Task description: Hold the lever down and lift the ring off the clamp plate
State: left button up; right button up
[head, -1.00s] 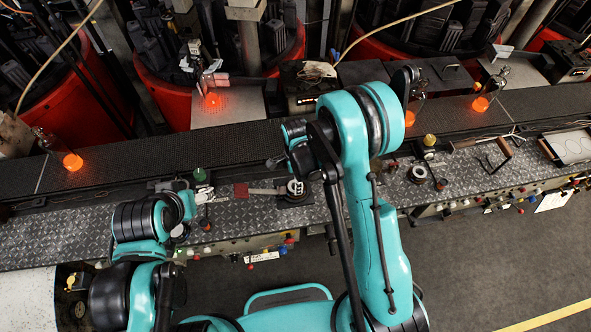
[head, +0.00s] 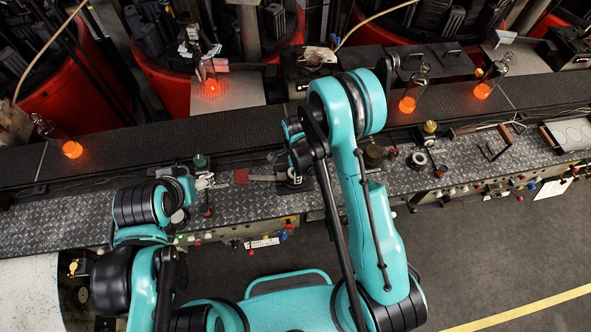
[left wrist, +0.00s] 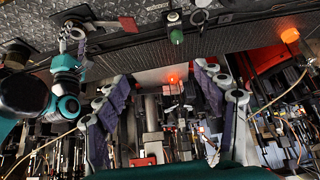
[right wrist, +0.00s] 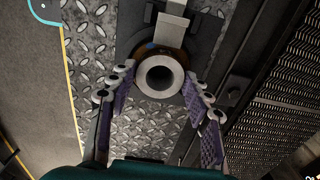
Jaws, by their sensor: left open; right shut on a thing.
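The ring (right wrist: 160,76) is a grey sleeve with a dark bore, seen from above in the right wrist view. My right gripper (right wrist: 158,90) is shut on it, one finger on each side. The dark clamp plate (right wrist: 205,42) lies behind it; I cannot tell whether ring and plate touch. The lever (head: 262,178) is a flat metal bar with a red grip (head: 241,177), running left from the clamp plate. Its red grip also shows in the left wrist view (left wrist: 127,24). My left gripper (head: 203,182) is open and empty, left of the grip and apart from it.
A green knob (head: 199,161) stands behind my left gripper. A loose ring (head: 417,159) and a bent-handled tool (head: 495,150) lie to the right on the tread-plate bench. Glowing bottles (head: 408,102) stand along the dark conveyor (head: 150,146) behind.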

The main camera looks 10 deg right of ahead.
jog(key=c, duration=0.5)
pick_arm(q)
jog(key=c, duration=0.3)
pick_arm(e)
jog(key=shift+c, duration=0.7)
pick_arm(q)
jog(key=shift+w+d, duration=0.1)
jog(key=shift+w, duration=0.2)
jog(key=c, duration=1)
jog(key=w, duration=0.1)
jog(key=w+d+f+g, duration=0.1)
jog(key=w, duration=0.1)
jog(key=w+d+g, duration=0.1)
jog(key=shift+w+f, duration=0.15)
jog(key=shift+w, duration=0.2)
grip_shut()
jog(key=g, duration=0.5)
send_over(241, 177)
notch_tip(241, 177, down, 15)
notch_tip(241, 177, down, 2)
jog(key=shift+d+f, duration=0.1)
jog(key=shift+f, duration=2.7)
